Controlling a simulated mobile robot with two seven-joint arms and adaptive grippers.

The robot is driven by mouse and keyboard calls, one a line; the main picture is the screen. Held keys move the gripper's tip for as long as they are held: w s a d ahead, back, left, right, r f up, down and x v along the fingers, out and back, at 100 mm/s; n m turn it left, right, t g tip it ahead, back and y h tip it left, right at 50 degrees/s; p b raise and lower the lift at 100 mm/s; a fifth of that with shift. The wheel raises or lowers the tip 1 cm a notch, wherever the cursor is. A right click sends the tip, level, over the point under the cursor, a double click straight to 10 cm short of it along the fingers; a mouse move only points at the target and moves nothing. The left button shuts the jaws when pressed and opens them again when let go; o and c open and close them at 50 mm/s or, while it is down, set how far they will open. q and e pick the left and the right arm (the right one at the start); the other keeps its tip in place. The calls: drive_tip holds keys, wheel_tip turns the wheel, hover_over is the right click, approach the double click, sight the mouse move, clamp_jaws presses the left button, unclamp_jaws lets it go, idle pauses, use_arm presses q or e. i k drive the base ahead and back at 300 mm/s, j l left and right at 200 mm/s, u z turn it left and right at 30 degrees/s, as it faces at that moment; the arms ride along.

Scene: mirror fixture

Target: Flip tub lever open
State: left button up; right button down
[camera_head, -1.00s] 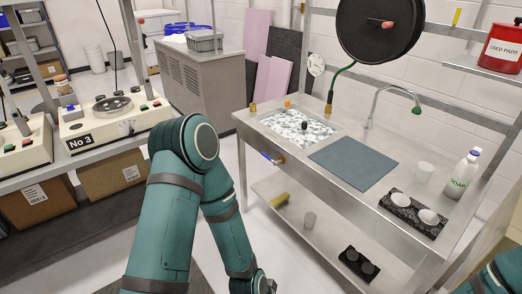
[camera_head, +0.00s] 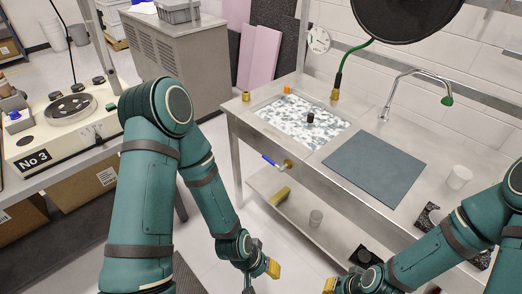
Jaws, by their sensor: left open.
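The tub lever (camera_head: 270,160) is a short blue handle on a brass valve at the front of the steel sink bench, below the tub. The tub (camera_head: 290,128) is a sunken basin with a speckled white and grey surface and a small dark knob in it. My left gripper (camera_head: 262,270) is open, low in front of the bench and below the lever, apart from it. One yellow fingertip shows clearly. My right gripper (camera_head: 332,284) is at the bottom edge, partly cut off; its yellow tip shows, but its opening is unclear.
A blue-grey mat (camera_head: 372,170) lies right of the tub, with a curved faucet (camera_head: 400,85) behind. A white cup (camera_head: 459,177) stands at the right. The lower shelf holds a yellow brush (camera_head: 281,196) and a cup (camera_head: 316,217). A machine marked No 3 (camera_head: 62,125) stands at left.

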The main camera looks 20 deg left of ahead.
sight(271, 162)
drive_tip(key=i+j+u, duration=0.1)
drive_tip(key=i+j, duration=0.8)
